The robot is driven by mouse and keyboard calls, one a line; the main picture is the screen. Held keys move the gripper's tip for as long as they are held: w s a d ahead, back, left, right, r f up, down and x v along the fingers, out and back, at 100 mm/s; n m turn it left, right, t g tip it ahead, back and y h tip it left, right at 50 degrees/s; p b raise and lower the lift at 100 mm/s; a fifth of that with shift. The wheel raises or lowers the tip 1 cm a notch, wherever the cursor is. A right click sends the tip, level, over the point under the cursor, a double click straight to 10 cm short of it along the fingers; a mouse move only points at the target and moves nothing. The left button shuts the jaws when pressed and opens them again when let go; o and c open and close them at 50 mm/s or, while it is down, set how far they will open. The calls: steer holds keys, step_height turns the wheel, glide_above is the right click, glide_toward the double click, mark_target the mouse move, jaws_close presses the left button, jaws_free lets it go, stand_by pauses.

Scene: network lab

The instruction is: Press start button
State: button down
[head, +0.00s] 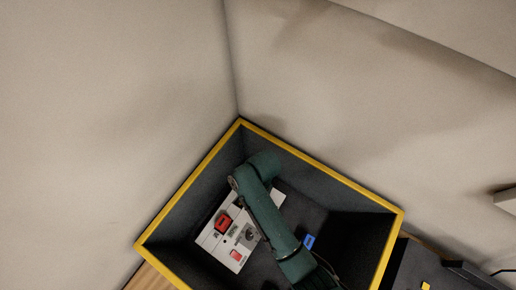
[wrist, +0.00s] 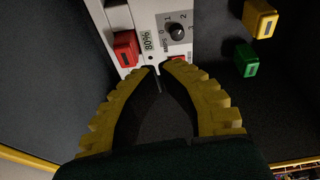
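A white control panel (head: 212,238) lies inside a dark, yellow-rimmed box; part of it is behind my arm. In the wrist view the panel (wrist: 145,18) carries a large red switch (wrist: 126,49), an "80%" display (wrist: 147,41) and a black knob (wrist: 177,31) with numbers around it. A smaller red button (wrist: 178,58) lies below the knob, partly covered by my right finger. No start label is readable. The head view also shows the large red switch (head: 222,221) and the small red button (head: 236,256). My gripper (wrist: 160,69) has its fingertips together, close to the panel's lower edge, holding nothing visible.
The box's yellow rim (head: 186,194) and dark walls surround the panel and my arm. A yellow block (wrist: 260,20) and a green block (wrist: 247,60) are right of the panel in the wrist view. A blue block (head: 309,241) lies right of my arm. Pale walls stand behind.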

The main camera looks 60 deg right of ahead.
steer(key=s+d+f+m+b, duration=0.1)
steer(key=s+d+f+b, duration=0.1)
steer(key=f, duration=0.4)
steer(key=shift+s+d+f+b, duration=0.3)
steer(key=shift+s+d+b, duration=0.1)
steer(key=shift+s+b, duration=0.2)
steer(key=b+x, duration=0.1)
steer(key=x, duration=0.3)
steer(key=b+x, duration=0.2)
steer(key=x, duration=0.2)
steer(key=b+x, duration=0.1)
steer(key=x, duration=0.3)
steer(key=shift+d+f, duration=0.15)
steer(key=shift+f, duration=0.85)
steer(key=shift+f+b, duration=0.1)
steer(key=shift+b, duration=0.2)
